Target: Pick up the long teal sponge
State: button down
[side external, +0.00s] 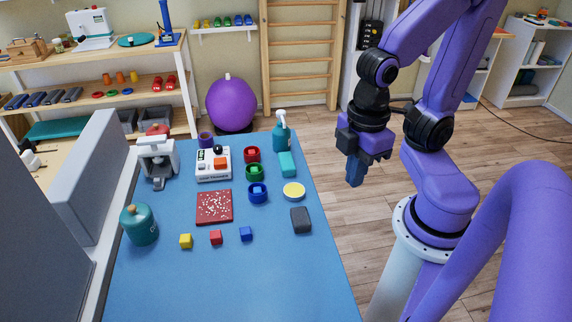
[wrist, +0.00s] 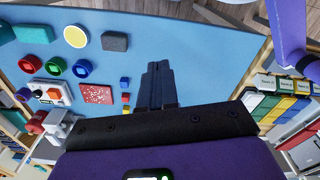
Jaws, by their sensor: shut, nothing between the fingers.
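The long teal sponge (side external: 287,164) lies on the blue table near its right edge, below the spray bottle and above the yellow disc. It also shows at the upper left of the wrist view (wrist: 36,33). My gripper (side external: 355,180) points down, clear of the sponge and to its right in the side view, past the table's right edge. Its fingers are together and empty, and they also show in the middle of the wrist view (wrist: 157,68).
Near the sponge are a teal spray bottle (side external: 281,133), a yellow disc (side external: 294,191), a dark grey block (side external: 301,221) and red, green and blue rings (side external: 257,193). A speckled red square (side external: 214,207) and small cubes (side external: 216,237) lie further left. The table's front is clear.

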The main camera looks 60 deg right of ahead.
jog(key=shift+c, duration=2.1)
grip_release()
